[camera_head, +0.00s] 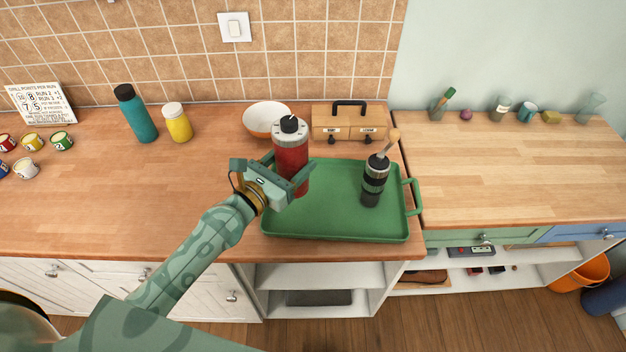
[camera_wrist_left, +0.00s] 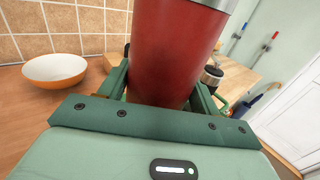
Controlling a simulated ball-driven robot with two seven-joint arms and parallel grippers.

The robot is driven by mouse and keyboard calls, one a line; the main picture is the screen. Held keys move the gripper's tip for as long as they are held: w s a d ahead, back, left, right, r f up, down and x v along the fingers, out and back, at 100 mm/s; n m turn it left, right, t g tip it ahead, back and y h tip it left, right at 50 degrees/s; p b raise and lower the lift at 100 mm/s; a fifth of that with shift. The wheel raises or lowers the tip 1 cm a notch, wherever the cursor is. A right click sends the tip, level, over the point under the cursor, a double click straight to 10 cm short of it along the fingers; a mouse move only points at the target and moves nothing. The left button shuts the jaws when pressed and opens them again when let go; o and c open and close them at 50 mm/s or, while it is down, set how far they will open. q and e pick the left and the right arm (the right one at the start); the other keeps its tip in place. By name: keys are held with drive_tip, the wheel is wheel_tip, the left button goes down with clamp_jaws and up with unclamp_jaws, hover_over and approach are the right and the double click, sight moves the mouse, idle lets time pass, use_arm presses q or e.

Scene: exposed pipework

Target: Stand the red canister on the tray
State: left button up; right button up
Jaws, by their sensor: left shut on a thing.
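The red canister (camera_head: 291,160) has a grey upper band and a black cap, and is upright. My left gripper (camera_head: 288,178) is shut on it, with a finger on each side. The canister's red body also fills the middle of the left wrist view (camera_wrist_left: 175,50). The green tray (camera_head: 335,225) lies on the wooden counter, and the canister is over its left part. My right gripper is not in view.
A black grinder (camera_head: 374,180) stands on the tray's right part. Behind the tray are a white and orange bowl (camera_head: 267,118) and a wooden box (camera_head: 348,122) with a black handle. Teal (camera_head: 137,116) and yellow (camera_head: 177,124) bottles stand left. The tray's middle is clear.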

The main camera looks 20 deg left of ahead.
use_arm(q)
drive_tip(key=w+f+b, duration=0.1)
drive_tip(key=f+b, duration=0.1)
drive_tip(key=f, duration=0.1)
drive_tip(key=w+d+f+b, duration=0.1)
drive_tip(key=w+f+b, duration=0.1)
drive_tip(key=f, duration=0.1)
drive_tip(key=w+d+f+b, duration=0.1)
drive_tip(key=f+b, duration=0.1)
drive_tip(key=f, duration=0.1)
drive_tip(key=shift+w+d+f+b, duration=0.15)
drive_tip(key=shift+b, duration=0.2)
drive_tip(key=shift+r, duration=0.2)
drive_tip(key=shift+f, duration=0.15)
drive_tip(key=o, duration=1.2)
